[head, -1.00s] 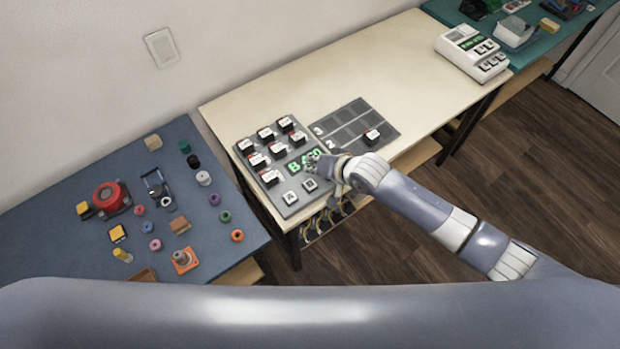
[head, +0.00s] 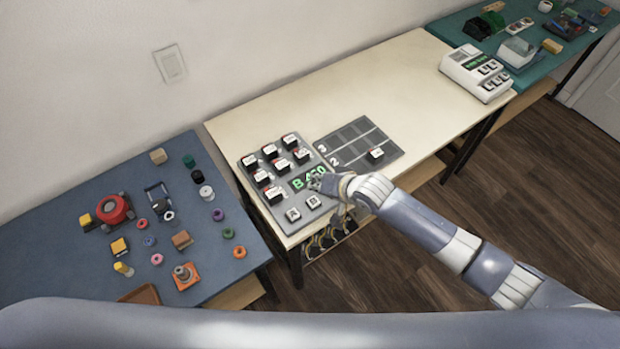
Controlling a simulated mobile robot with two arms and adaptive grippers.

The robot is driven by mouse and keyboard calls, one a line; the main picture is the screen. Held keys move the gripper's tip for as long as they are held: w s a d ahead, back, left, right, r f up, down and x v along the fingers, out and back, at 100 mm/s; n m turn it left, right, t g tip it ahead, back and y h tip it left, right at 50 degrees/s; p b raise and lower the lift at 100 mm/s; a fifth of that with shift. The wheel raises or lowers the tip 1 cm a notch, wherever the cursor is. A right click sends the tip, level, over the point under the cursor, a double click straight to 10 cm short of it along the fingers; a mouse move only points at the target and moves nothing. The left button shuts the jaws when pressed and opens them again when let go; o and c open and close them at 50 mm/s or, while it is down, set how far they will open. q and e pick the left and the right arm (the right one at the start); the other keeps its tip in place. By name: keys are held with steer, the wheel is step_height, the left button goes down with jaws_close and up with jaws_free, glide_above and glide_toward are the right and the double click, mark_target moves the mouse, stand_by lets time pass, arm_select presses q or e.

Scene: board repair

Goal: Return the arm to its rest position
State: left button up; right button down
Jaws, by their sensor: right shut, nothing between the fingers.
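My right arm reaches in from the lower right. Its gripper (head: 317,182) is shut and empty, over the right side of the grey board (head: 322,207), beside the green-lit display (head: 305,179). I cannot tell whether it touches the board. The board holds several dark blocks with white tops and two light buttons (head: 293,214) near its front edge. My left gripper is not in view; a large grey part of my own body crosses the bottom of the picture.
A slotted grey tray (head: 357,128) with one block (head: 376,154) lies right of the board on the cream table (head: 400,80). A white device (head: 475,72) stands at the table's far right. The blue table (head: 60,260) at left holds many small parts.

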steer(key=shift+s, duration=0.1)
stand_by(0.6)
steer(key=s+r+n, duration=0.2)
steer(key=s+r, duration=0.1)
steer(key=s, duration=0.7)
steer(key=s+d+r+g+h, duration=0.3)
steer(key=s+d+h, duration=0.3)
steer(key=s+d, duration=1.25)
step_height(320, 180, down, 29)
steer(key=d+g+b, duration=0.1)
steer(key=g+b, duration=0.1)
steer(key=b, duration=0.2)
steer(key=s+d+f+b, duration=0.1)
steer(key=s+f+b, duration=0.1)
steer(key=s+f, duration=0.6)
steer(key=s+d+f+n+b, duration=0.1)
steer(key=s+d+f+b, duration=0.1)
steer(key=s+f, duration=0.7)
step_height(320, 180, down, 5)
steer(key=shift+r+g, duration=0.15)
steer(key=shift+g, duration=0.25)
